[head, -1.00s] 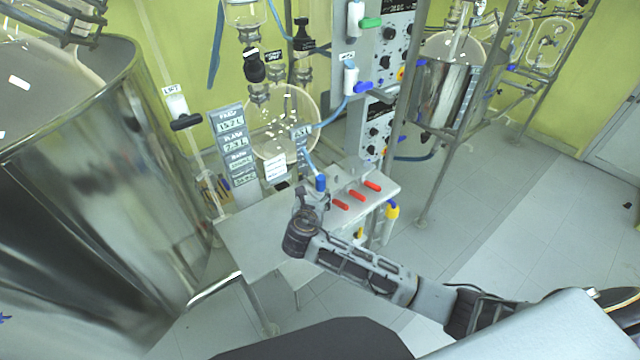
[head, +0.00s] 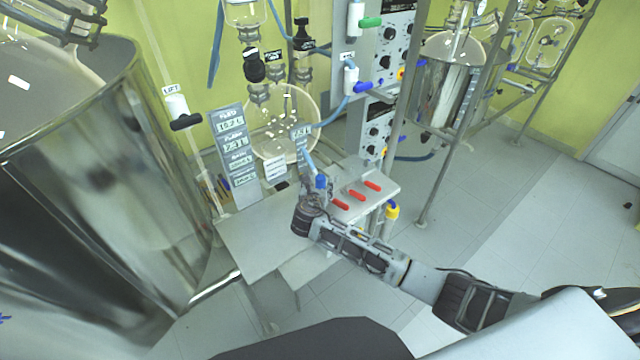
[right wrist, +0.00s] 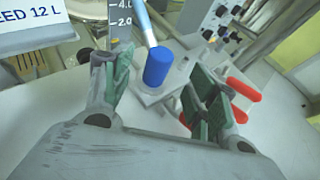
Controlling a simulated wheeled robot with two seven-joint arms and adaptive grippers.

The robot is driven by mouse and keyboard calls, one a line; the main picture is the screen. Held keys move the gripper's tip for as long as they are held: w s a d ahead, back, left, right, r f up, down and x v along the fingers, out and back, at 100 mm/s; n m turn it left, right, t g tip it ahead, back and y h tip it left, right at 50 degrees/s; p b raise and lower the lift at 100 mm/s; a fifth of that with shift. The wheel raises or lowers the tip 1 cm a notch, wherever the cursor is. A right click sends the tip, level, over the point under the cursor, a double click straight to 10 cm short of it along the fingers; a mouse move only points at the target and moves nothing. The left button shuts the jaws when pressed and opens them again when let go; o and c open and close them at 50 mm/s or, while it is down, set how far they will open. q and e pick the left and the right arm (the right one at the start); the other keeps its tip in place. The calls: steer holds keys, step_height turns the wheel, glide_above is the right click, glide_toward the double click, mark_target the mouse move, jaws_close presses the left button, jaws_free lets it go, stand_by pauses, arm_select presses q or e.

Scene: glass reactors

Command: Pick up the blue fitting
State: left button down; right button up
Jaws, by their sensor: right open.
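The blue fitting (head: 320,181) is a short blue cylinder at the lower end of a light blue hose, above a small metal table. In the right wrist view the blue fitting (right wrist: 158,66) stands a little tilted, beyond and between the fingertips. My right gripper (head: 316,190) is at the fitting, partly hidden behind its own wrist in the head view. The right wrist view shows my right gripper (right wrist: 157,88) open, with green pads on both sides and nothing between them touching the fitting that I can see. My left gripper is not in view.
Red handles (head: 357,195) lie on a metal plate just right of the fitting. A yellow-and-blue fitting (head: 392,211) hangs at the plate's right side. A round glass vessel (head: 284,122) stands behind, and a large steel vessel (head: 90,190) fills the left. The table (head: 262,240) is bare at the front.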

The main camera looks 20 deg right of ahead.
mark_target(320, 180)
stand_by(0.4)
steer(key=shift+r+x, duration=0.1)
steer(key=shift+x, duration=0.65)
steer(key=shift+r+x, duration=0.15)
steer(key=shift+x, duration=1.8)
jaws_close()
